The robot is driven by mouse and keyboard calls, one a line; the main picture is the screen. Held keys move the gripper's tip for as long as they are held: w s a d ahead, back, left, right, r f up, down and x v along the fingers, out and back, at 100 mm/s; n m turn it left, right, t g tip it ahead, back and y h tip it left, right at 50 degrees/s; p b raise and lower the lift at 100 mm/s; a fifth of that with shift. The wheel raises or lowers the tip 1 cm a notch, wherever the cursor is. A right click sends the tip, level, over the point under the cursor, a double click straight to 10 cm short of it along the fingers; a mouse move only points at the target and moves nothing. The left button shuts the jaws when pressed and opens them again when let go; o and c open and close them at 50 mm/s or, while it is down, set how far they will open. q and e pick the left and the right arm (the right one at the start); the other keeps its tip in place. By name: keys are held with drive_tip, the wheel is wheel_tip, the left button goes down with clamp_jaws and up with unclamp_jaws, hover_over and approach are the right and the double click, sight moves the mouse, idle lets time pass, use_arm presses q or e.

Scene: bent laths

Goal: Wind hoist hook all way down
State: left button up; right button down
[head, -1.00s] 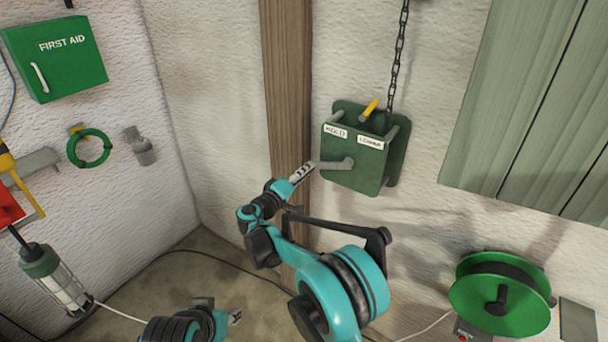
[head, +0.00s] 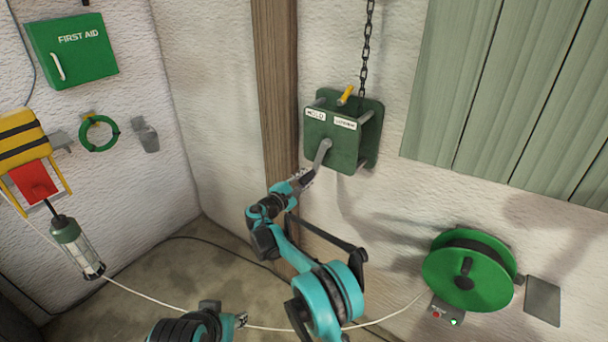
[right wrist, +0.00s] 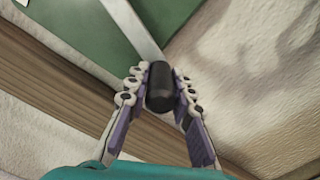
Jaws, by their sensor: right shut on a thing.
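The hoist winch is a green box (head: 331,141) on a wall plate, with two white labels and a yellow lever (head: 345,95) on top. A chain (head: 366,45) runs up from behind it out of view. Its grey crank arm (head: 322,154) points down and slightly left; the arm also shows in the right wrist view (right wrist: 130,22). My right gripper (head: 304,178) is shut on the crank's black grip (right wrist: 160,87), with a finger on each side. My left gripper (head: 241,320) is low in the head view, small and away from the winch; its jaw state is unclear. The hook is not in view.
A wooden post (head: 277,90) stands left of the winch. A green cable reel (head: 468,270) is at lower right, with a pale cable crossing below. A first aid box (head: 75,50), a green ring (head: 98,133) and a caged lamp (head: 78,245) are at left.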

drive_tip(key=shift+s+d+f+n, duration=0.15)
drive_tip(key=shift+s+d+n, duration=0.2)
drive_tip(key=shift+d+n, duration=0.25)
drive_tip(key=shift+s+d+f+n, duration=0.1)
drive_tip(key=shift+s+d+n, duration=0.3)
drive_tip(key=shift+n, duration=0.2)
drive_tip(key=c, duration=1.3)
unclamp_jaws()
drive_tip(key=v, duration=1.2)
